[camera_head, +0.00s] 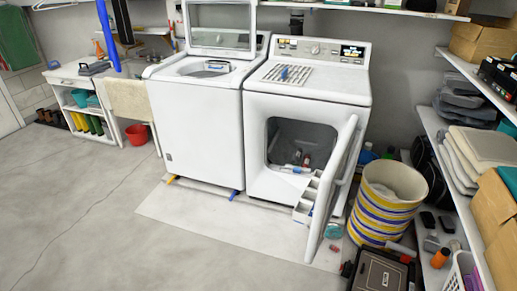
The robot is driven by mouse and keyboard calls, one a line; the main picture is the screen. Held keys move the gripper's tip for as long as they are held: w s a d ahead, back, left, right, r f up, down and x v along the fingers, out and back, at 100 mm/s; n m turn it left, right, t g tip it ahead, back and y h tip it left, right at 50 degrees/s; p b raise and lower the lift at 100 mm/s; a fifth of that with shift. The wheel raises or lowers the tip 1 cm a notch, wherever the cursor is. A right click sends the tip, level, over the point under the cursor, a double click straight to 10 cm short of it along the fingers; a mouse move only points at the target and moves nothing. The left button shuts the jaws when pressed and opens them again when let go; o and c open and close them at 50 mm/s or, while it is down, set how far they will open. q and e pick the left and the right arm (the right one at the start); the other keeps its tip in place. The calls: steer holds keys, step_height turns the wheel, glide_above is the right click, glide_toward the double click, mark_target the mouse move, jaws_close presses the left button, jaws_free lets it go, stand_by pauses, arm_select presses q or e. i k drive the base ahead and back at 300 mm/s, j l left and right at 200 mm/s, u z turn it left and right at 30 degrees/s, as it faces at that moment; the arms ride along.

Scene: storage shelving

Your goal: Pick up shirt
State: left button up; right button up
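I cannot make out a shirt for certain. Folded grey cloth (466,101) lies on the right shelf, and a stack of folded beige and grey cloth (480,152) lies on the shelf below it. Either could include a shirt. A striped basket (386,208) in yellow, blue and white stands on the floor beside the dryer; its contents are pale and unclear. Neither of my grippers shows in the head view.
The dryer (300,95) has its door (333,190) hanging open, with small items inside. The washer (196,120) has its lid up. A black case (380,272) lies near the bottom right. A red bucket (137,135) stands left.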

mark_target(296, 155)
steer(key=i+j+u, duration=0.1)
steer(key=i+u, duration=0.2)
steer(key=i, duration=0.3)
steer(key=i+u, duration=0.3)
steer(key=i, duration=0.35)
steer(key=i+z, duration=0.3)
steer(key=i, duration=0.3)
steer(key=i+j+z, duration=0.15)
steer(key=i+z, duration=0.15)
steer(key=i, duration=0.35)
